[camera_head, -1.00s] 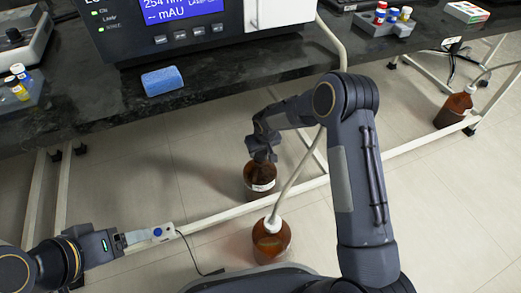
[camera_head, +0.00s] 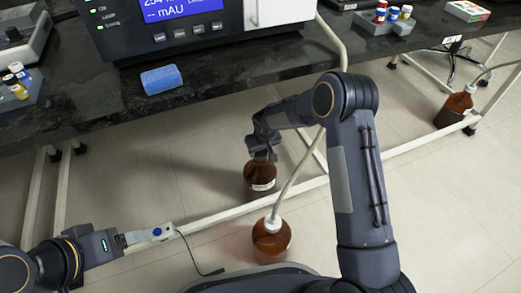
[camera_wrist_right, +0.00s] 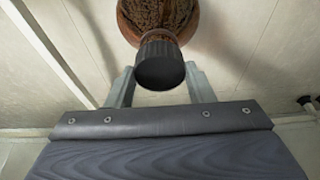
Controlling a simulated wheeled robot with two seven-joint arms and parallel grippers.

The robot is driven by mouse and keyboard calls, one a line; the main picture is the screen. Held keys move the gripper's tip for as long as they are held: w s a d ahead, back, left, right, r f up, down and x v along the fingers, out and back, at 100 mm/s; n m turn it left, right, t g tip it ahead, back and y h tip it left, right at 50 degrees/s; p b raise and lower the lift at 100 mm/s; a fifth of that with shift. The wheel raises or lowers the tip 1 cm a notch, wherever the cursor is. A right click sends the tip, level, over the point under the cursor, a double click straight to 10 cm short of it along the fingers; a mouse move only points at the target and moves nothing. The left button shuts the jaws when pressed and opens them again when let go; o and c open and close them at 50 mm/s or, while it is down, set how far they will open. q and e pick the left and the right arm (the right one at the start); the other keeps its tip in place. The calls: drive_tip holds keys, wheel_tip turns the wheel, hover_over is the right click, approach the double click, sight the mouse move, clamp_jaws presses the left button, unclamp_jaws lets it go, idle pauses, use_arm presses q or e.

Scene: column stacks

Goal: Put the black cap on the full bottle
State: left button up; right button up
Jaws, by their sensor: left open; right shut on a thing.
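A brown bottle (camera_head: 260,182) with a white label stands on the floor below the bench. My right gripper (camera_head: 263,153) is directly over its top and hides its neck. In the right wrist view the black ribbed cap (camera_wrist_right: 160,66) is between the two fingers of my right gripper (camera_wrist_right: 161,84), which is shut on it. The brown bottle (camera_wrist_right: 158,14) shows behind the cap, in line with it. I cannot tell whether the cap is seated on the neck. My left gripper (camera_head: 135,238) is open at lower left, apart from the bottles.
Another brown bottle (camera_head: 270,243) with a white cap and tube stands nearer me. A third tubed bottle (camera_head: 454,108) stands far right. A pale rail (camera_head: 215,220) runs along the floor. The dark bench (camera_head: 225,88) holds a blue sponge (camera_head: 161,79) and an instrument (camera_head: 200,35).

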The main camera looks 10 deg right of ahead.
drive_tip(key=shift+f+b, duration=0.75)
drive_tip(key=shift+f, duration=0.15)
idle(0.7)
drive_tip(key=o, duration=1)
drive_tip(key=p+v, duration=0.3)
drive_tip(key=v, duration=0.5)
drive_tip(key=shift+p, duration=0.35)
drive_tip(key=shift+f, duration=0.1)
